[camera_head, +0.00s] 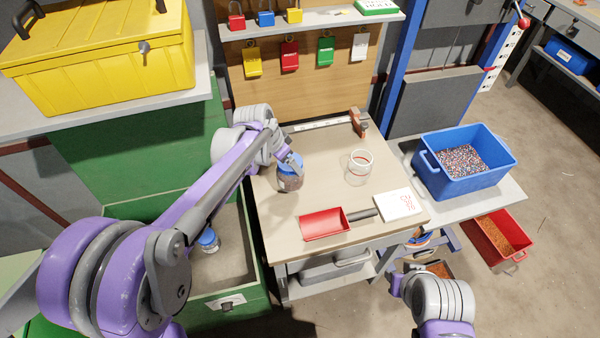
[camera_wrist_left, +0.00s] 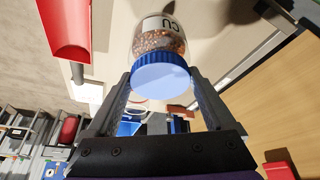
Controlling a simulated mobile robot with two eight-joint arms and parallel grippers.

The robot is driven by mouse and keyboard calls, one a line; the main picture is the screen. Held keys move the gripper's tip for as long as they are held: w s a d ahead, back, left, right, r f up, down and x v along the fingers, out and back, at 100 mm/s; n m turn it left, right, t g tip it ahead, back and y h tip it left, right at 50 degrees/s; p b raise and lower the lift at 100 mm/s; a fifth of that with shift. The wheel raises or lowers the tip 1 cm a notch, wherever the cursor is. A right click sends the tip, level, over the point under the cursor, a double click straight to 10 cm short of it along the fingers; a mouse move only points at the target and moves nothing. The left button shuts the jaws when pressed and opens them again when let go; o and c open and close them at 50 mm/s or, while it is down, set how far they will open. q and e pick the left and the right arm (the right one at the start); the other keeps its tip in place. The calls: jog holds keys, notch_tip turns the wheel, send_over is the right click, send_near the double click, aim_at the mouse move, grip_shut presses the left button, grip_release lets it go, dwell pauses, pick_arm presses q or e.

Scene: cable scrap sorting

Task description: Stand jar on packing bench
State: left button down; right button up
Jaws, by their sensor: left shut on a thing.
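A clear jar (camera_head: 290,183) with a blue lid and copper-coloured granules is at the left of the pale-topped bench (camera_head: 330,187). My left gripper (camera_head: 291,163) is shut on this jar at its lid. In the left wrist view the lid of the jar (camera_wrist_left: 160,78) lies between the two fingers, and part of a "CU" label shows. The jar looks close to upright in the head view. I cannot tell whether its base touches the bench top. My right arm shows at the lower right, but its fingers are not visible.
On the bench are an empty clear glass jar (camera_head: 359,168), a red scoop (camera_head: 325,224), a white card (camera_head: 398,205) and a brown-headed tool (camera_head: 358,122). Another blue-lidded jar (camera_head: 208,240) is in the green bin at left. A blue crate (camera_head: 465,165) of granules stands at right.

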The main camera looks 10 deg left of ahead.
pick_arm(q)
jog(key=shift+f, duration=3)
grip_release()
jog(key=shift+f, duration=0.15)
jog(key=v, duration=1.1)
jog(key=shift+w+r, duration=0.1)
jog(key=shift+r, duration=0.15)
jog(key=s+a+f+n+y, duration=0.1)
jog(key=s+n, duration=0.3)
jog(key=s, duration=0.8)
jog(key=s+a+f+n+t+y, duration=0.1)
jog(key=s+a+f+n+y, duration=0.1)
jog(key=s, duration=1.1)
jog(key=shift+a+f+n+t, duration=0.3)
jog(key=shift+a+f+n, duration=0.25)
jog(key=shift+n, duration=0.45)
